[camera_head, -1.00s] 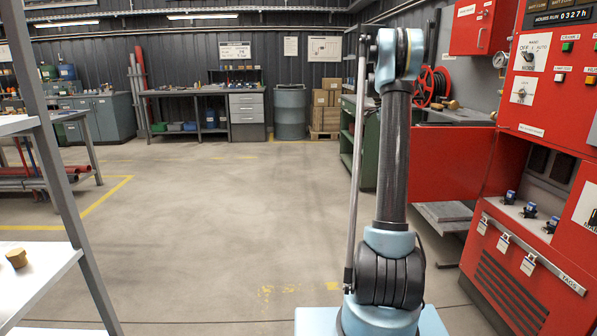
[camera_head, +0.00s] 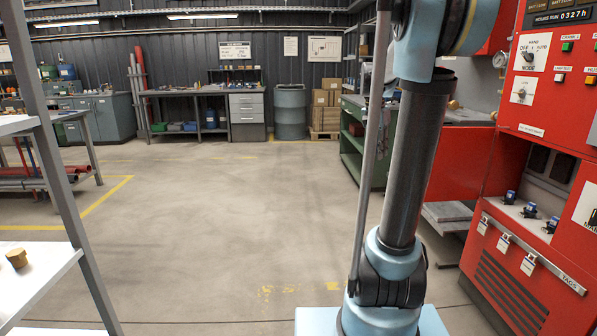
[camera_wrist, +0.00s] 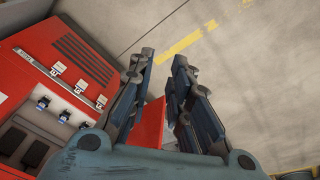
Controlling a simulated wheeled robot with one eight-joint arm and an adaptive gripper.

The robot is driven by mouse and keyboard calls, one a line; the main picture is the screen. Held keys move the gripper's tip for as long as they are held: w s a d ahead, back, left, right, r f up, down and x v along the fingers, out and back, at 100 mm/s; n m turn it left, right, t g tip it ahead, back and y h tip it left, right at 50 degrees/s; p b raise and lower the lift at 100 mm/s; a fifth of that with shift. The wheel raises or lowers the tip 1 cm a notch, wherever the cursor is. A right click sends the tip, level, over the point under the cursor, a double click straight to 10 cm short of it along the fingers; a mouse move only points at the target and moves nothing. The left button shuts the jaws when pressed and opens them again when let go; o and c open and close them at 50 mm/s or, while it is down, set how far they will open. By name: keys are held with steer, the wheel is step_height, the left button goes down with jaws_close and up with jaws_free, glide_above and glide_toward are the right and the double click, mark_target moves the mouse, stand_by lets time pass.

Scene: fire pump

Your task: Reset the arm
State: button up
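My arm stands upright in the head view, right of the middle, and leans a little to the right; its upper joint is cut off by the top edge. My gripper is out of the head view. In the wrist view my gripper (camera_wrist: 163,62) points down over the floor, its two dark fingers apart with nothing between their tips. The red control cabinet (camera_wrist: 50,75) lies to the left of the fingers there, apart from them. An open red panel (camera_wrist: 148,125) shows behind the fingers.
In the head view the red cabinet (camera_head: 530,260) stands close on the right, its open red door (camera_head: 455,165) reaching behind my arm. A grey shelf (camera_head: 45,285) holding a brass piece (camera_head: 17,258) is at the left. The floor (camera_head: 210,220) between is clear.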

steer(key=s+a+f+n, duration=0.3)
steer(key=s+f, duration=0.3)
steer(key=s, duration=0.3)
steer(key=s+a+f+n+t+y, duration=0.1)
steer(key=s+a+f+n, duration=0.2)
steer(key=s+f, duration=0.4)
steer(key=s+a+f+n, duration=0.3)
steer(key=s+f, duration=0.3)
steer(key=s, duration=0.6)
steer(key=shift+s+f+n+t+y, duration=0.2)
steer(key=shift+n+t+y, duration=0.1)
steer(key=shift+n+y, duration=0.15)
